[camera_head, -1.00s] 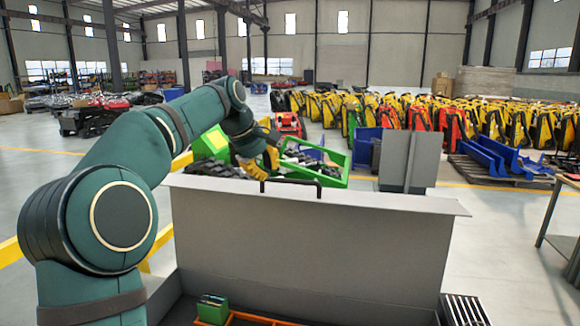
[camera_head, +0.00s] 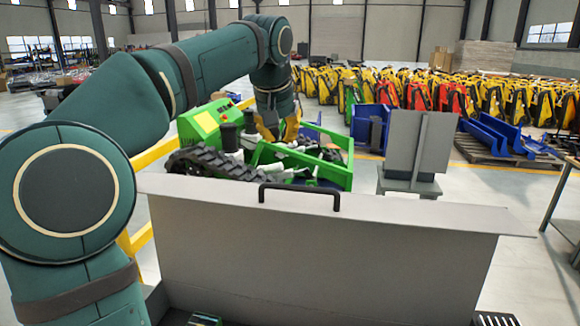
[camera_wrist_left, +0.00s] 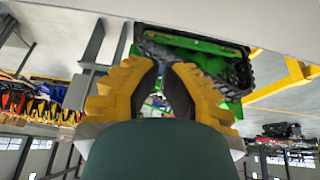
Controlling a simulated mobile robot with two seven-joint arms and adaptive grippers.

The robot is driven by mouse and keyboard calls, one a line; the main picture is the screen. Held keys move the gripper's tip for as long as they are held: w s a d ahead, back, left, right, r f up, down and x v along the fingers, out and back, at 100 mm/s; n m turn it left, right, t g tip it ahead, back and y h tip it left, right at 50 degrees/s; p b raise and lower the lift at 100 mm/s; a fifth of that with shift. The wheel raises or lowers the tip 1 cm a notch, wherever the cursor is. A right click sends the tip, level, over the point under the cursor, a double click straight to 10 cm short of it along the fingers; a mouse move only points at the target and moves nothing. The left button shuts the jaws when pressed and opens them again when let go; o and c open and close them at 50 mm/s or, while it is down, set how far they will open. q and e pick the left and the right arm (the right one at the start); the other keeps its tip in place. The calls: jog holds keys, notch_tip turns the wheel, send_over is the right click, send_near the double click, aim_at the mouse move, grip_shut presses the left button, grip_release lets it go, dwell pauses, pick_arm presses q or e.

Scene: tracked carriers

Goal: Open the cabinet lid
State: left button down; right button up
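The cabinet lid (camera_head: 330,255) is a wide grey panel standing raised in front of me in the head view. A black bar handle (camera_head: 300,187) sits at its top edge. My left gripper (camera_head: 279,132) has yellow fingers pointing down, beyond and above the handle, apart from it. In the left wrist view its fingers (camera_wrist_left: 163,75) stand apart with nothing held between them. A pale grey surface, probably the lid, fills the top of that view; the handle does not show there. My left arm covers the left of the head view. My right gripper is not in view.
A green tracked carrier (camera_head: 203,122) stands just behind the lid, close to my left gripper. A grey stand (camera_head: 418,150) is behind the lid to the right. A pallet with blue parts (camera_head: 500,150) and a table (camera_head: 565,210) are farther right, with open floor between.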

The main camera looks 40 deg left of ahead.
pick_arm(q)
send_over(281, 199)
jog(key=w+a, duration=0.2)
jog(key=w, duration=0.2)
notch_tip(281, 199, down, 9)
jog(key=shift+s+r, duration=0.1)
jog(key=shift+s, duration=0.05)
jog(key=s, duration=0.1)
jog(key=s+d, duration=0.1)
jog(key=shift+s+d, duration=0.25)
jog(key=shift+s, duration=0.05)
jog(key=shift+s+d, duration=0.2)
jog(key=shift+s, duration=0.25)
jog(key=shift+w+f, duration=0.1)
jog(key=shift+f, duration=0.1)
